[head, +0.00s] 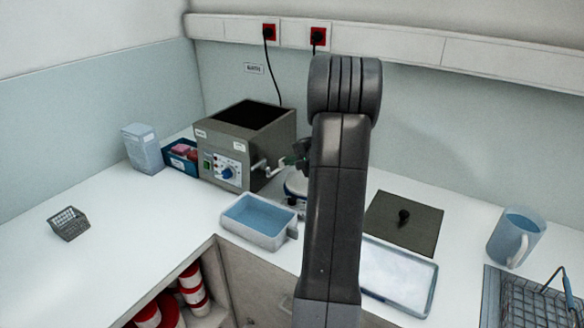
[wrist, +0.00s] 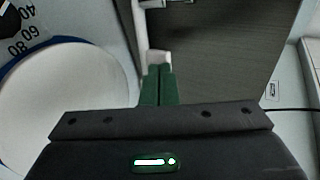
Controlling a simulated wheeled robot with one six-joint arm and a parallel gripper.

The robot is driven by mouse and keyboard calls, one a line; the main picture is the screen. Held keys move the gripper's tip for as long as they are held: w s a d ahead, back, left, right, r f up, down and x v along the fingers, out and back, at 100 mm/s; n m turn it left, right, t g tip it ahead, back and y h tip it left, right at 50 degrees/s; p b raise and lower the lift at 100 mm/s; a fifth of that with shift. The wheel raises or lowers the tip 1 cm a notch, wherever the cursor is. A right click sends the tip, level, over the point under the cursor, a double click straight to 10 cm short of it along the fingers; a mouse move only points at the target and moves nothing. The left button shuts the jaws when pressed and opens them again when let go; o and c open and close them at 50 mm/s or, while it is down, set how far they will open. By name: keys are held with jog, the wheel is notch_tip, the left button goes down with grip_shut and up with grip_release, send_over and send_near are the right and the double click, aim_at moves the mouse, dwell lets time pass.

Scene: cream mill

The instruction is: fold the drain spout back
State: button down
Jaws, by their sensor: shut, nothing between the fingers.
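The drain spout (head: 264,168) is a pale metal piece on the right side of a grey box-shaped machine (head: 222,154). It sticks out to the right towards my gripper (head: 300,160), which is mostly hidden behind my arm in the head view. In the wrist view, my gripper's green fingers (wrist: 159,70) are together with nothing between them. Their tips are at or right beside a pale part of the spout (wrist: 154,56). I cannot tell whether they touch it. The machine's dark grey side (wrist: 215,45) fills the upper right there.
A tub of blue liquid (head: 260,221) stands before the machine. A dark lid with a knob (head: 390,232), a tray (head: 398,284) and a jug (head: 515,242) are at the right. The left counter is mostly clear.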

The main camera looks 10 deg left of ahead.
jog(key=shift+w+a+f+n+g+b, duration=0.3)
jog(key=shift+w+n+g+b, duration=0.15)
jog(key=shift+b, duration=0.25)
jog(key=shift+w+a+r, duration=0.1)
jog(key=shift+w+r, duration=0.05)
jog(key=shift+r, duration=0.15)
